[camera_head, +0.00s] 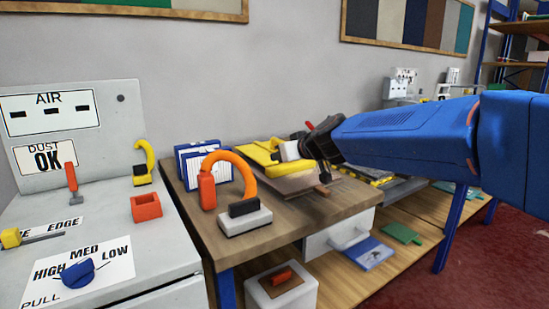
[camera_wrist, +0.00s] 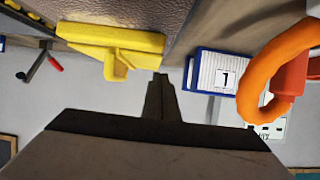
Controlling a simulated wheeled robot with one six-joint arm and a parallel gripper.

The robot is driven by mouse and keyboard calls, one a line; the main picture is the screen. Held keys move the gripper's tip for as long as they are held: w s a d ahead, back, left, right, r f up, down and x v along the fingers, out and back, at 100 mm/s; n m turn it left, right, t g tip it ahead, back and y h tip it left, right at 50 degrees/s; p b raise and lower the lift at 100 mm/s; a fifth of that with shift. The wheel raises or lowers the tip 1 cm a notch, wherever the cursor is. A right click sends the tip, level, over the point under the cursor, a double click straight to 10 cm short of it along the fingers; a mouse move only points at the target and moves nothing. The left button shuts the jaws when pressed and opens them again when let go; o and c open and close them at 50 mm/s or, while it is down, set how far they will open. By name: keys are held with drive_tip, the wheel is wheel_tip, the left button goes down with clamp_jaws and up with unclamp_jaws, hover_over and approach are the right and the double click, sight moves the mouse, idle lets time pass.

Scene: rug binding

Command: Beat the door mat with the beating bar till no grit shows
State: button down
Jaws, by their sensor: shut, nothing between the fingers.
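A brown-grey mat (camera_head: 296,184), which looks like the door mat, lies on the wooden bench; its textured surface also shows at the top of the wrist view (camera_wrist: 135,14). I cannot tell whether grit is on it. A long yellow piece with a raised part (camera_head: 258,158) lies along the mat's edge, also in the wrist view (camera_wrist: 112,42); I cannot tell whether it is the beating bar. My gripper (camera_head: 291,151) is over the mat, near the yellow piece. In the wrist view its fingers (camera_wrist: 160,84) are shut and empty, and apart from the yellow piece.
An orange hooked hose (camera_head: 233,162), a blue-and-white box (camera_head: 191,162) and a black-handled block (camera_head: 245,219) stand on the bench left of the mat. A white machine (camera_head: 170,210) with a blue knob (camera_head: 78,273) is at far left. A red-handled lever (camera_wrist: 54,62) sits beyond the yellow piece.

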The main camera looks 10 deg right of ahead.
drive_tip(key=s+f, duration=0.1)
drive_tip(key=s, duration=0.1)
drive_tip(key=s+d, duration=0.1)
drive_tip(key=s, duration=0.2)
drive_tip(key=s+d+f, duration=0.1)
drive_tip(key=s, duration=0.1)
drive_tip(key=shift+s+d+f, duration=0.15)
drive_tip(key=shift+f, duration=0.2)
